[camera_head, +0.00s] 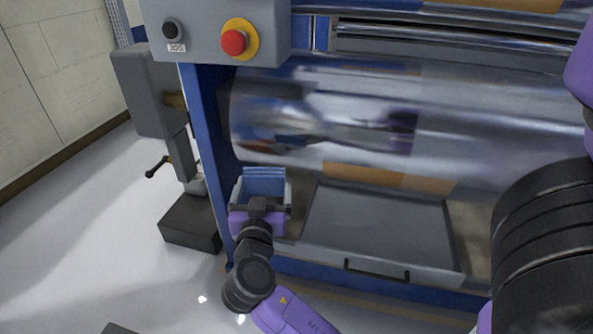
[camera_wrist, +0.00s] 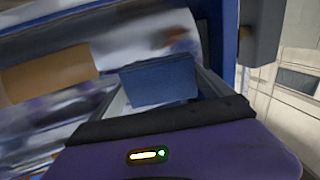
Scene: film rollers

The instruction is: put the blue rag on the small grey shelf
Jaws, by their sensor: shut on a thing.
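My gripper (camera_head: 263,180) is low at the left front of the roller machine, by its blue upright. It is shut on the blue rag (camera_head: 265,187), which stands between the two grey fingers. In the wrist view the gripper (camera_wrist: 160,76) holds the rag (camera_wrist: 158,83) as a flat blue block beyond the dark palm. The rag's lower part is hidden by my gripper. I cannot surely tell which surface is the small grey shelf. A grey tray-like panel (camera_head: 380,225) with a black handle lies just right of my gripper.
A large shiny roller (camera_head: 350,120) spans the machine above my gripper. A grey control box with a red button (camera_head: 235,41) is above. A grey stand with a crank (camera_head: 150,90) and a dark base (camera_head: 190,222) is left of the blue upright (camera_head: 205,140).

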